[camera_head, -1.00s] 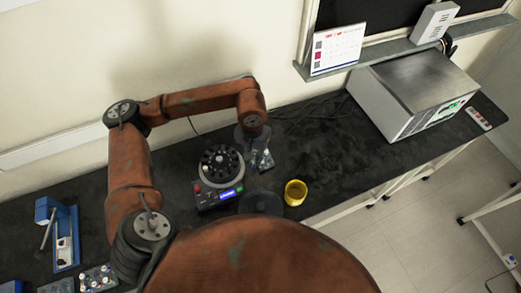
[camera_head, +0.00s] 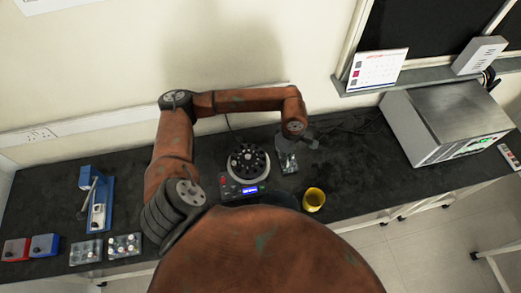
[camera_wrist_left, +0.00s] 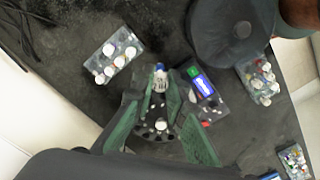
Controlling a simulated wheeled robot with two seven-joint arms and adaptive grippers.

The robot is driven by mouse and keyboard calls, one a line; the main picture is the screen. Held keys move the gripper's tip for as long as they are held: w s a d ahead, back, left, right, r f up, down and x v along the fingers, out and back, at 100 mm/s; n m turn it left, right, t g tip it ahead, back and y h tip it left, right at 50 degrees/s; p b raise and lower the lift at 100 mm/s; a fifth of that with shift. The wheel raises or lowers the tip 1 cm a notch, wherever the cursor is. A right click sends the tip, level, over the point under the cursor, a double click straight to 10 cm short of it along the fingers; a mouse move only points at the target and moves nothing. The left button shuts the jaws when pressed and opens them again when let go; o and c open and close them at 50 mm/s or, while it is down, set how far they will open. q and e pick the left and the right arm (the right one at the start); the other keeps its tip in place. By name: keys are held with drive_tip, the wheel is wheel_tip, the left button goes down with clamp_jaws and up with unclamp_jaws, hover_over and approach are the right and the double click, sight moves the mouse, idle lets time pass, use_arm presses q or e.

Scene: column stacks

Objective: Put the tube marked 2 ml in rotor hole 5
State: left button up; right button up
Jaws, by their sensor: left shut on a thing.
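The dark round rotor (camera_wrist_left: 153,128) shows beyond and between the fingers, with several holes and a few pale caps. Hole numbers cannot be read. In the head view, the rotor (camera_head: 248,161) sits in the centrifuge (camera_head: 238,190) with its lit blue display. My left gripper (camera_head: 291,150) is to the right of the rotor, small and partly hidden by its wrist. My right gripper is out of sight.
A tube rack (camera_wrist_left: 110,56) with several pale caps stands beside the centrifuge. A yellow cup (camera_head: 314,200) is near the front edge. More racks (camera_head: 124,246) and a blue stand (camera_head: 98,203) are at left. A large metal box (camera_head: 450,122) stands at right.

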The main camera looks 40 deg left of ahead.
use_arm(q)
drive_tip(key=a+f+n+p, duration=0.1)
drive_tip(key=a+n+p, duration=0.35)
drive_tip(key=n, duration=0.65)
drive_tip(key=n+p, duration=0.5)
drive_tip(key=n, duration=0.9)
hover_over(261, 162)
drive_tip(key=s+d, duration=0.1)
wheel_tip(261, 162, down, 3)
drive_tip(key=shift+s+d+f+b, duration=0.1)
drive_tip(key=shift+s+f+b, duration=0.1)
drive_tip(key=shift+f+b, duration=1.25)
drive_tip(key=shift+f, duration=0.5)
drive_tip(key=shift+f+b, duration=0.3)
drive_tip(key=shift+f, duration=0.3)
drive_tip(key=shift+f+b, duration=0.85)
drive_tip(key=shift+f, duration=0.25)
drive_tip(key=shift+f, duration=0.1)
drive_tip(key=o, duration=0.8)
drive_tip(key=shift+c, duration=0.2)
